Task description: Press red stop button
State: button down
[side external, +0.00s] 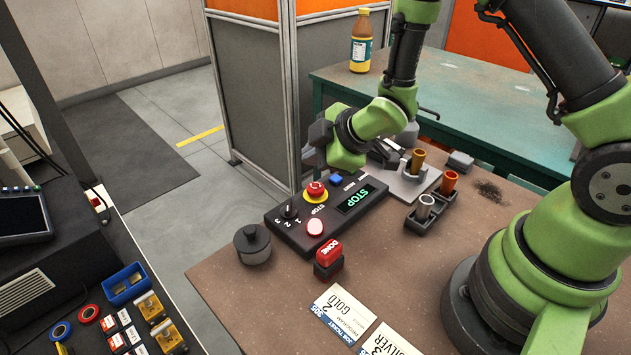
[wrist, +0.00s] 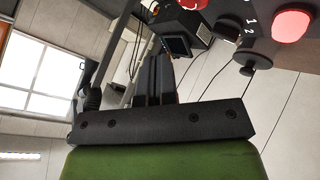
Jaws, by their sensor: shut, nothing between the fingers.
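The red stop button (side external: 316,188) is a mushroom head on a yellow ring. It stands at the back of the dark control box (side external: 330,213), whose green display reads STOP. My gripper (side external: 315,155) is above and just behind it in the side view, apart from it. In the wrist view, the gripper's dark fingers (wrist: 155,78) are together, with nothing between them.
The box also has a selector knob (side external: 289,212), a lit pinkish button (side external: 315,228) and a blue button (side external: 336,180). Paper cards (side external: 343,314) lie in front.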

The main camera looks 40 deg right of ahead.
jog(key=shift+r, duration=1.25)
notch_tip(320, 180, up, 13)
jog(key=m+h, duration=0.2)
jog(key=m, duration=0.6)
send_over(316, 187)
jog(key=s+d, duration=0.2)
jog(key=s, duration=0.4)
jog(key=s+a+r+m+g+y, duration=0.1)
jog(key=s+r+m, duration=0.1)
jog(key=s, duration=0.5)
jog(key=s+a+r+m+y, duration=0.1)
jog(key=s+r+m, duration=0.2)
jog(key=s+m, duration=0.2)
jog(key=s, duration=0.3)
jog(key=shift+s+r+g, duration=0.15)
jog(key=shift+r+g, duration=0.15)
jog(key=shift+g, duration=0.1)
